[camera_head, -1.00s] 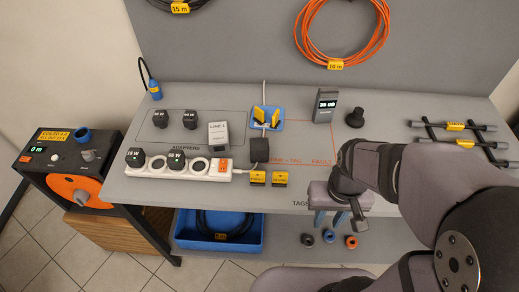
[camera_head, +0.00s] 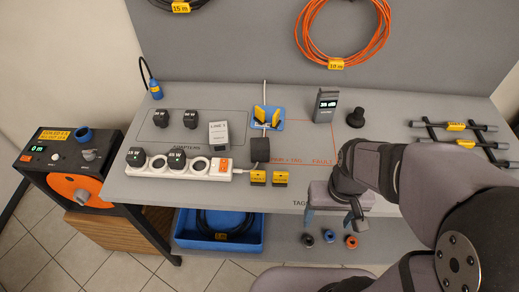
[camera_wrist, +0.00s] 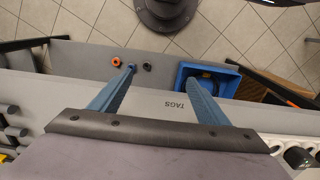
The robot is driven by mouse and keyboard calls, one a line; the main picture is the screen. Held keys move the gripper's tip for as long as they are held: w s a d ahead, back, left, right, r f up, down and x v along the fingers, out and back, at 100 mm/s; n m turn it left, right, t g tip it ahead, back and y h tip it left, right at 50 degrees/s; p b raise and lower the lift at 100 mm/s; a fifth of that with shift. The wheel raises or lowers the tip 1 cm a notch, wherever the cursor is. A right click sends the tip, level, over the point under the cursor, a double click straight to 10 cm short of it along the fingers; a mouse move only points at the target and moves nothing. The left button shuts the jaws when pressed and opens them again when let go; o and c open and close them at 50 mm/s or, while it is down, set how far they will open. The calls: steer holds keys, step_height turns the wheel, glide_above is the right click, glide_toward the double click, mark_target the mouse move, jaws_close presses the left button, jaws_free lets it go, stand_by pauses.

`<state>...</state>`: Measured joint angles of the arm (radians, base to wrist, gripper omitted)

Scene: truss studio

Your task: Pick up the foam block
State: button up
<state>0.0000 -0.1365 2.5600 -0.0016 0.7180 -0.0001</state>
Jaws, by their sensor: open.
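A dark block (camera_head: 260,150), which looks like the foam block, sits on the bench between the power strip and the blue tray. A grey cord runs at it; I cannot tell whether it passes behind or under. My gripper (camera_head: 337,218) is at the bench's front edge, to the right of and nearer than the block, apart from it. In the wrist view, my gripper (camera_wrist: 160,75) has its two blue fingers wide apart with nothing between them. The block does not show in the wrist view.
A white power strip (camera_head: 178,166) with adapters lies left of the block. A blue tray (camera_head: 267,126) with yellow pieces stands behind it. A meter (camera_head: 326,105) and black knob (camera_head: 356,117) stand at right. The outlined middle area is mostly clear.

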step_height(320, 180, up, 4)
steer(key=r+n+t+y+b, duration=0.1)
steer(key=t+b, duration=0.9)
steer(key=t, duration=0.3)
glide_above(261, 151)
steer(key=s, duration=0.1)
step_height(261, 151, down, 8)
steer(key=shift+w+f, duration=0.1)
steer(key=shift+r+p+x, duration=0.15)
steer(key=shift+p+x, duration=0.35)
steer(key=shift+x, duration=1.3)
steer(key=shift+r+p+x, duration=0.1)
steer(key=shift+p+x, duration=0.35)
steer(key=shift+x, duration=1.4)
steer(key=shift+a+r, duration=0.1)
steer(key=shift+a, duration=0.1)
steer(key=c, duration=1.1)
